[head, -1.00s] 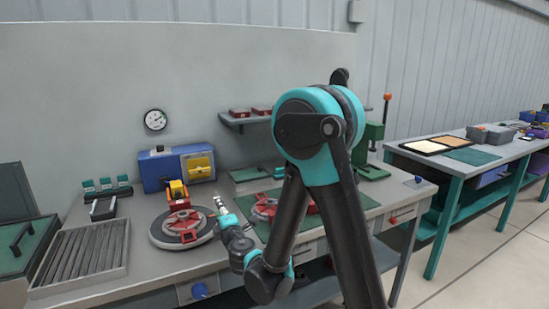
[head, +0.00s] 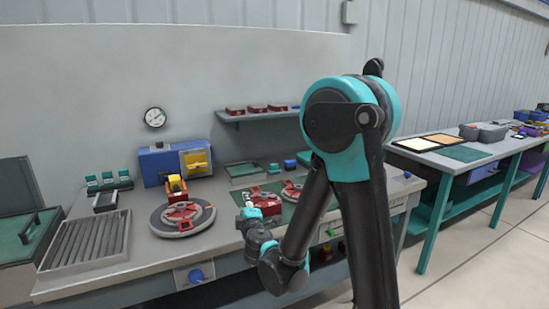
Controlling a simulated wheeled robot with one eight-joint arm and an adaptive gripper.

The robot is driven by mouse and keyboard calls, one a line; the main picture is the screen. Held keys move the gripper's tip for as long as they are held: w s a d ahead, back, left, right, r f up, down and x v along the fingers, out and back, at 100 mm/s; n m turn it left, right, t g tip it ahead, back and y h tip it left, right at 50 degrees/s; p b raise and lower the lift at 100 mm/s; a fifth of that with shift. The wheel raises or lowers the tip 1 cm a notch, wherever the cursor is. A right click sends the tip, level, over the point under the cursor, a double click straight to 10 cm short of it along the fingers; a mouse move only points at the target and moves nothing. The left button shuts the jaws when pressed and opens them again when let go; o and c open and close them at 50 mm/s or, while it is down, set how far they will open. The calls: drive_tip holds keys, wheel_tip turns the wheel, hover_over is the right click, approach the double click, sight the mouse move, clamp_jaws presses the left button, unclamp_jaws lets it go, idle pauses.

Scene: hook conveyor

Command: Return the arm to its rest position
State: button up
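My gripper (head: 244,216) shows only in part at the end of my teal and black arm, above the workbench (head: 139,262) near its front edge. Its fingers are too small and too covered to tell open from shut. My arm's elbow is raised at the right of the middle, and it hides part of the bench behind it. A red handwheel-like part (head: 181,212) sits on a dark round plate left of my gripper. More red parts (head: 264,203) lie on a green mat just beyond my gripper.
A ribbed tray (head: 88,240) and a green case (head: 24,243) stand at the left. A blue and yellow box (head: 172,163) is at the back. A shelf (head: 258,116) with red parts hangs on the wall. A second table (head: 471,166) with trays stands at the right.

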drive_tip(key=s+d+f+m+g+h, duration=0.2)
drive_tip(key=d+m, duration=0.2)
drive_tip(key=d, duration=0.4)
drive_tip(key=s+d+f+m+g+h, duration=0.1)
drive_tip(key=d+f+m+h, duration=0.2)
drive_tip(key=d, duration=0.5)
drive_tip(key=s+d+f+m+g+h, duration=0.15)
drive_tip(key=d+m, duration=0.25)
drive_tip(key=d, duration=0.5)
drive_tip(key=s+d+f+m+g+y, duration=0.1)
drive_tip(key=s+d+f+m+g, duration=0.1)
drive_tip(key=s, duration=0.7)
drive_tip(key=s+d+f+m+g+y, duration=0.1)
drive_tip(key=s+f+m+g, duration=0.4)
drive_tip(key=s, duration=0.5)
drive_tip(key=shift+s+d+f+m+g, duration=0.25)
drive_tip(key=shift+d+m+g, duration=0.15)
drive_tip(key=shift+d, duration=0.25)
